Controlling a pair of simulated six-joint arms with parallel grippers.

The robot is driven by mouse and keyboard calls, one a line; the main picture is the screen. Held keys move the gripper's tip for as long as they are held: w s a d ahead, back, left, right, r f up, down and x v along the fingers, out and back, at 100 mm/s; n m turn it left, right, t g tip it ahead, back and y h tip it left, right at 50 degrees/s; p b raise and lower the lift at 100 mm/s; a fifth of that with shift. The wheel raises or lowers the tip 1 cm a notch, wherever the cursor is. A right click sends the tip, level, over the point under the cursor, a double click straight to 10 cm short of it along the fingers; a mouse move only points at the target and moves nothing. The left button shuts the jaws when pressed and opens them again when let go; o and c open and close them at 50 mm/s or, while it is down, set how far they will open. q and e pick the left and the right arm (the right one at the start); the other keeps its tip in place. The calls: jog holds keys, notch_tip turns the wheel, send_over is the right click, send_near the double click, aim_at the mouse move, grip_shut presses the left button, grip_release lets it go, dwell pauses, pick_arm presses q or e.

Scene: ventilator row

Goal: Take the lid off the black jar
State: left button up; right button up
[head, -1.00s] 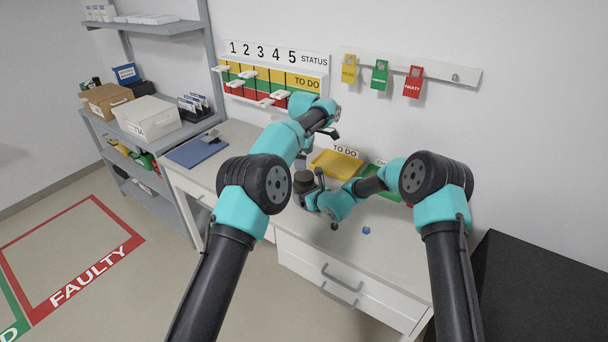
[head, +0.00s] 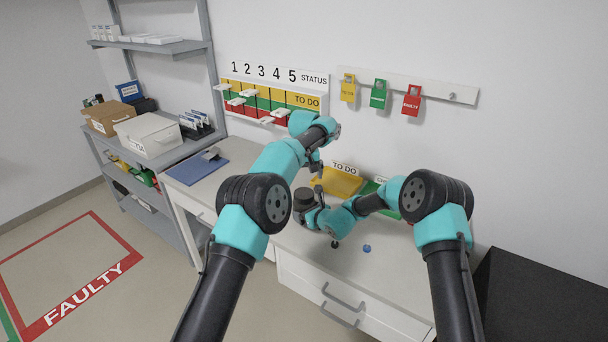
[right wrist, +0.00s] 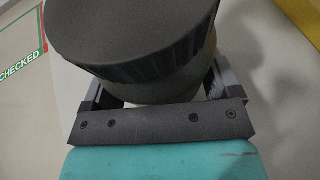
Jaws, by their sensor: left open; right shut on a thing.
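The black jar (head: 304,208) is upright on the worktop with its dark lid (head: 304,193) on top. In the right wrist view the ribbed lid (right wrist: 125,35) sits on the jar's body (right wrist: 155,92). My right gripper (head: 309,214) is shut on the jar's body below the lid; its two fingers (right wrist: 157,88) stand on either side of the body. My left gripper (head: 318,166) is open and empty, above and slightly behind the jar, apart from the lid.
A yellow tray (head: 338,183) and a green tray (head: 372,190) lie behind my right arm. A small blue item (head: 367,248) and a small dark item (head: 335,244) lie near the front. A blue mat (head: 197,169) lies at the left of the worktop.

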pick_arm(q)
jog(key=m, duration=1.3)
jog(key=shift+r, duration=0.1)
jog(key=m, duration=1.6)
jog(key=shift+m, duration=0.4)
jog(key=m, duration=0.5)
jog(key=shift+f, duration=0.2)
jog(key=shift+f, duration=0.15)
